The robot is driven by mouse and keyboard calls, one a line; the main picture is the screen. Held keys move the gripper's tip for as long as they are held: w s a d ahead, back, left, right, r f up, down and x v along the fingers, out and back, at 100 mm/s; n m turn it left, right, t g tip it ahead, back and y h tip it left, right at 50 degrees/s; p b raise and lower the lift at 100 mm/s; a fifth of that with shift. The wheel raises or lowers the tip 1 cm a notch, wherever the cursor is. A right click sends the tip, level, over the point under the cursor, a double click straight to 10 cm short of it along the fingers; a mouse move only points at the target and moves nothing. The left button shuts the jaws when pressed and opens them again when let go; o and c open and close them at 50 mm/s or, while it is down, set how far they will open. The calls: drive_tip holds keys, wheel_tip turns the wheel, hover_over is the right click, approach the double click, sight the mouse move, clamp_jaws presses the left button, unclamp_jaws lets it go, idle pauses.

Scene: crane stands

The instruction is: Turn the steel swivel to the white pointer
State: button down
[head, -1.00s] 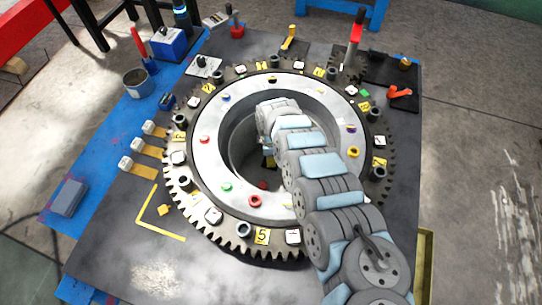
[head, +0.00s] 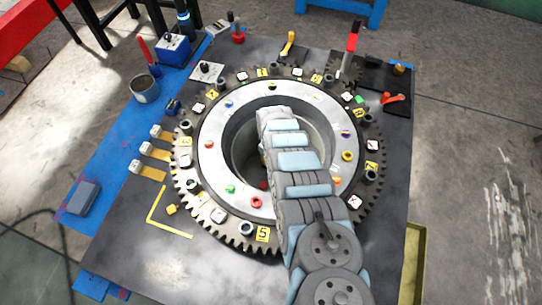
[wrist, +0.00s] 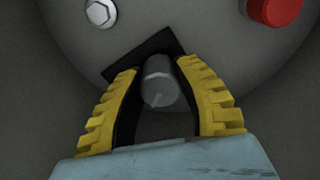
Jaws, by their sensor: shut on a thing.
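In the wrist view, my gripper (wrist: 158,70) has its two yellow ribbed fingers closed around a short grey steel cylinder (wrist: 158,84), which looks like the swivel. The cylinder's round end faces the camera. A dark flat plate (wrist: 150,50) shows behind it, tilted in the picture. In the head view, my arm reaches into the central opening of the big steel ring (head: 215,128), and the gripper and swivel are hidden by the arm. I cannot make out a white pointer for the swivel.
In the wrist view, a silver hex bolt (wrist: 100,13) sits upper left and a red knob (wrist: 275,12) upper right. The dark toothed ring (head: 215,228) carries several tags and pegs. A grey cup (head: 145,90) and a blue box (head: 172,48) stand left of it.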

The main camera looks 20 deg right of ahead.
drive_tip(key=shift+m, duration=0.3)
drive_tip(key=c, duration=0.7)
unclamp_jaws()
drive_tip(key=shift+d, duration=0.1)
drive_tip(key=shift+o, duration=0.2)
drive_tip(key=shift+r, duration=0.1)
drive_tip(key=shift+w+r, duration=0.1)
drive_tip(key=shift+r, duration=2)
wheel_tip(320, 180, up, 8)
drive_tip(key=shift+f, duration=0.25)
